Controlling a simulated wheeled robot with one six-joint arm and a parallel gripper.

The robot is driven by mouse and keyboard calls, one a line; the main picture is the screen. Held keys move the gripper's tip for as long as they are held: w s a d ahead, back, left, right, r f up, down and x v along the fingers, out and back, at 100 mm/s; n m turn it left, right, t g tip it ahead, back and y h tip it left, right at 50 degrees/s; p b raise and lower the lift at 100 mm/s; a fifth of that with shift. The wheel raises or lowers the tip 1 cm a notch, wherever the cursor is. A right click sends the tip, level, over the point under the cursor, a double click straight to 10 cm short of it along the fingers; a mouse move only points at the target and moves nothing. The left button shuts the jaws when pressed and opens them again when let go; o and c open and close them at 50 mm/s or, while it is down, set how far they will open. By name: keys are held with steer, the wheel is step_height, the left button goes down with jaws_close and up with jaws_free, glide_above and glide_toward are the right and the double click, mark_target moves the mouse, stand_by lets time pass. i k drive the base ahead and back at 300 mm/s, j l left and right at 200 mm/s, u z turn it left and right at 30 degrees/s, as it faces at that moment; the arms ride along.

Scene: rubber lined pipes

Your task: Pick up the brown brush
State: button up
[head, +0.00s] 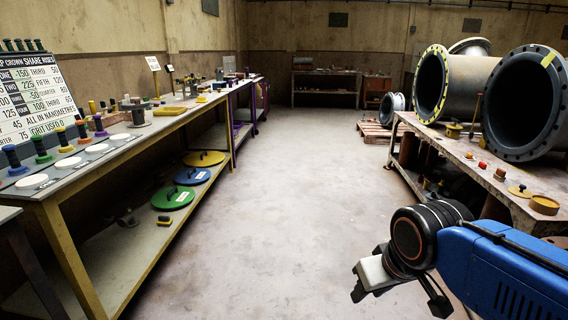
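I cannot make out a brush for certain. A thin upright brownish item (475,113) stands on the right workbench (455,150), between the large pipes; it is too small to tell whether it is the brown brush. My gripper (392,291) is at the lower right, out over the floor in front of the right workbench and apart from it. Its fingers are turned partly away from view, so their opening is unclear. I see nothing held in it.
The long left workbench (150,130) holds a lettered board (35,98) and many small tools. Coloured discs (172,198) lie on its lower shelf. The aisle floor (290,190) is clear.

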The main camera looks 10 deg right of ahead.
mark_target(499, 174)
steer(key=i+l+z, duration=0.1)
steer(key=i+z, duration=0.25)
steer(key=i, duration=0.2)
steer(key=i+j+z, duration=0.1)
steer(key=i+z, duration=0.25)
steer(key=i, duration=0.2)
steer(key=i+j+z, duration=0.2)
steer(key=i+z, duration=0.15)
steer(key=i, duration=0.2)
